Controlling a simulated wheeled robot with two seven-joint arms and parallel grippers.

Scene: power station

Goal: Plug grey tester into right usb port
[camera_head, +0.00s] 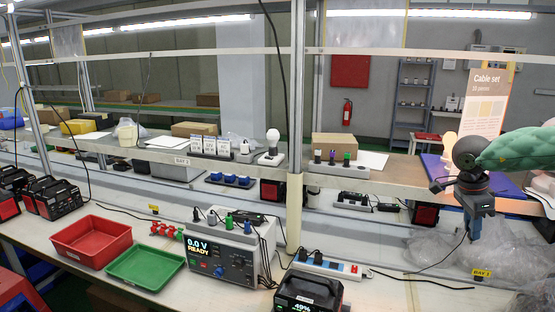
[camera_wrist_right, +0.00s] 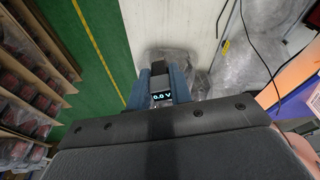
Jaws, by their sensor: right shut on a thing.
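My right gripper (camera_head: 474,228) hangs over the right end of the bench, fingers pointing down. In the right wrist view its two blue fingers (camera_wrist_right: 162,84) are shut on the grey tester (camera_wrist_right: 162,97), a small dark block with a lit screen reading 0.0 V. In the head view the tester is too small and covered to make out clearly. A black power station (camera_head: 308,293) with a 49% screen stands at the front middle of the bench, well left of the gripper and cut off below. Its USB ports cannot be made out. My left gripper is not in view.
A bench instrument (camera_head: 222,251) reading 0.0 V READY stands left of the power station. A power strip (camera_head: 328,264) lies behind the station. Red (camera_head: 91,240) and green (camera_head: 146,266) trays sit left. Clear plastic wrap (camera_head: 490,262) and a thin black cable lie near my right gripper.

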